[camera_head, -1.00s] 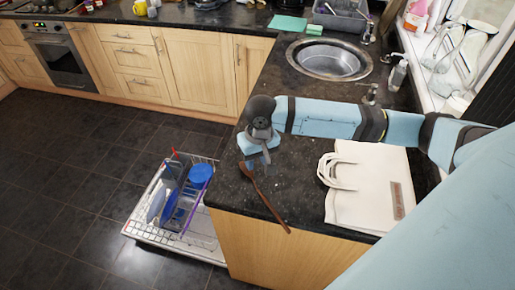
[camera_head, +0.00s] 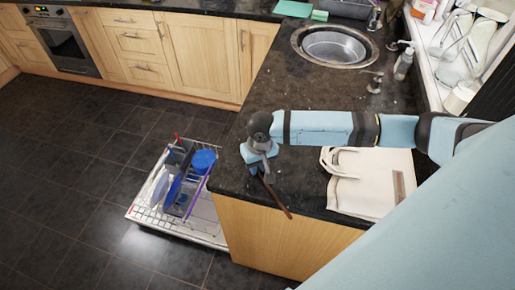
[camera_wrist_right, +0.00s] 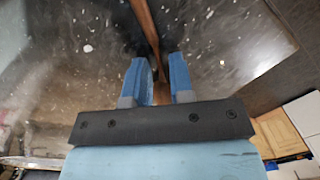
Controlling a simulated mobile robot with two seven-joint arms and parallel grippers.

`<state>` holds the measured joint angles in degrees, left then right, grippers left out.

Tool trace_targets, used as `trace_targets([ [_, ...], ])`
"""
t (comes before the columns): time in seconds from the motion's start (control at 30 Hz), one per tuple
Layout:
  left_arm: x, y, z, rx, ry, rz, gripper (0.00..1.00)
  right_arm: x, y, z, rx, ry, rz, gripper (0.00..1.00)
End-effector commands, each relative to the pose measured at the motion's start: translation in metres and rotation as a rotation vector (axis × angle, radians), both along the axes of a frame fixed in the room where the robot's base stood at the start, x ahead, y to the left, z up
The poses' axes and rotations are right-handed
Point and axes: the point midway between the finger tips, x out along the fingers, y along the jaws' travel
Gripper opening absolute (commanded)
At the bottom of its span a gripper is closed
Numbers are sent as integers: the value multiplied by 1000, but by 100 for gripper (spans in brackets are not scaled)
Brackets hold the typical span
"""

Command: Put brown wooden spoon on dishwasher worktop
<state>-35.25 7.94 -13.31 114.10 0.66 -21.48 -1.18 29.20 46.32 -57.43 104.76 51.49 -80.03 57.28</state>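The brown wooden spoon (camera_head: 278,200) lies on the dark granite worktop (camera_head: 227,168), with one end reaching over its front edge. My right gripper (camera_head: 263,172) is over the spoon's far part and hides that end in the head view. In the right wrist view, the spoon (camera_wrist_right: 147,24) runs between the two blue fingers of my right gripper (camera_wrist_right: 160,80). The fingers stand apart with a gap visible beside the spoon, so the gripper is open. My left gripper is out of view.
A cream cloth bag (camera_head: 368,180) lies on the worktop right of the spoon. An open dishwasher rack (camera_head: 205,222) with blue dishes stands below, left of the worktop. A round sink (camera_head: 335,47) is at the back.

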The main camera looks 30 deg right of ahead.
Motion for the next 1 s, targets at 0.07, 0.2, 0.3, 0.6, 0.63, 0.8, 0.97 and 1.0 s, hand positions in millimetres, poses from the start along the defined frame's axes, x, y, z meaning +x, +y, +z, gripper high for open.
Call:
trace_targets([
  [0.07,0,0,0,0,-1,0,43,0,0,0,0,0,0,3],
  [0.2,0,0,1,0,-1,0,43,0,0,0,0,0,0,0],
  [0.3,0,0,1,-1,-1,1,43,0,0,0,0,0,0,0],
  [0.6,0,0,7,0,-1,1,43,2,-5,2,-1,1,-1,0],
  [0.63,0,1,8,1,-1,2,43,2,-6,2,-1,1,-2,0],
  [0.8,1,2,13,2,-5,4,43,5,-12,1,-1,1,-1,0],
  [0.97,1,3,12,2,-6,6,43,5,-13,0,0,0,-1,0],
  [1.0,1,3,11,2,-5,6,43,5,-13,0,0,0,-1,0],
])
